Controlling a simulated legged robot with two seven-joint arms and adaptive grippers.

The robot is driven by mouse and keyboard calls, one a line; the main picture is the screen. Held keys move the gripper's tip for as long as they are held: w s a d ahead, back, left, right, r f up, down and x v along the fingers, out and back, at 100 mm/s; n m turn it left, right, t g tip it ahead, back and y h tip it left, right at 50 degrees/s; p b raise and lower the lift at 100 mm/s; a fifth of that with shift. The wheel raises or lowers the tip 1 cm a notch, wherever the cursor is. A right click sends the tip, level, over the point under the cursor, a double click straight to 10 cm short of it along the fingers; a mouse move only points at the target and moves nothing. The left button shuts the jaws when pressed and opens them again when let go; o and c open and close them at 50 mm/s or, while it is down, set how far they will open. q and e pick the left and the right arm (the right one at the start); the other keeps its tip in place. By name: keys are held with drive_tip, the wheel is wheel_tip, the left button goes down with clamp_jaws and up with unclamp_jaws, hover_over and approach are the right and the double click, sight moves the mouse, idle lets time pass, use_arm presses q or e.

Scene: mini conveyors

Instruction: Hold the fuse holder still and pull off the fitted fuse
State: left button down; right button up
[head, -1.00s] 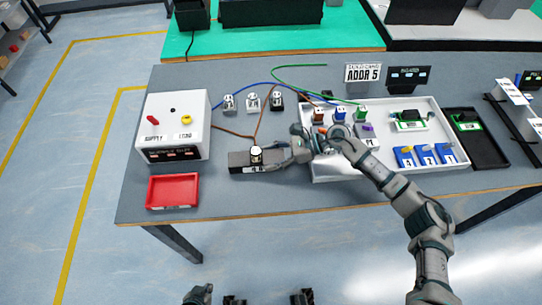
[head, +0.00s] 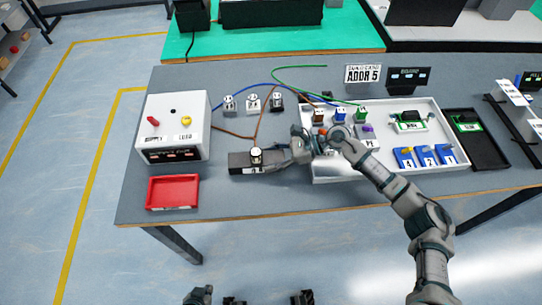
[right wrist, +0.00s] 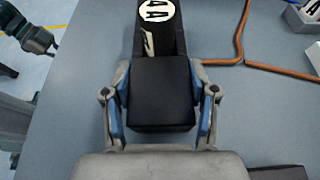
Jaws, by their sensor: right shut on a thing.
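The fuse holder (head: 240,168) is a long dark block lying on the grey table, left of the white tray. A round white-topped piece (head: 256,155), which looks like the fitted fuse, stands on it. In the right wrist view its white face (right wrist: 158,12) with black marks shows at the top edge. My right gripper (head: 284,157) reaches in from the right and is shut on the right end of the holder. The right wrist view shows the dark block (right wrist: 160,92) between its two fingers. My left gripper (head: 198,296) shows only partly at the bottom edge, away from the table; its fingers are unclear.
A white supply box (head: 175,128) and a red tray (head: 173,192) stand left of the holder. Brown, blue and green wires run behind it, near several small sockets (head: 253,104). The white tray (head: 330,172) of parts lies under my right arm. Bare table lies in front of the holder.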

drive_tip(key=shift+s+f, duration=0.1)
drive_tip(key=shift+f, duration=0.15)
drive_tip(key=o, duration=1.5)
drive_tip(key=shift+c, duration=0.2)
